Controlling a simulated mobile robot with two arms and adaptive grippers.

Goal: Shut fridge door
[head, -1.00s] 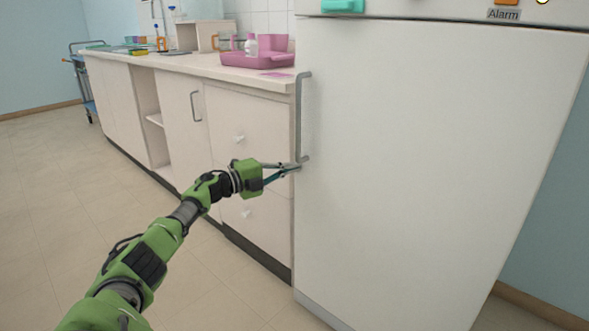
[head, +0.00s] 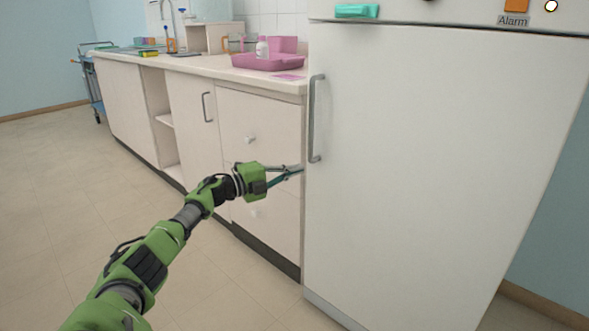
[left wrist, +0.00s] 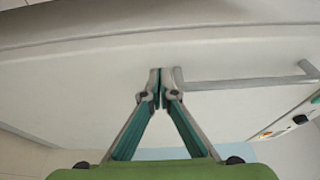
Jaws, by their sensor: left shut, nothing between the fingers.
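The white fridge door (head: 430,150) stands on the right in the head view and looks flush with the fridge body. Its grey vertical handle (head: 316,120) is near the door's left edge. My left gripper (head: 300,169) is shut and empty, its tips at the door's left edge just below the lower end of the handle. In the left wrist view the closed fingertips (left wrist: 161,78) lie against or very near the white door surface (left wrist: 100,85), beside one end of the handle (left wrist: 245,83). Whether they touch cannot be told. My right gripper is out of view.
A white counter with drawers (head: 255,120) adjoins the fridge on the left. A pink tray (head: 268,62) with a bottle stands on it. The fridge's top panel carries an Alarm label (head: 512,21). The floor (head: 60,220) at left is clear.

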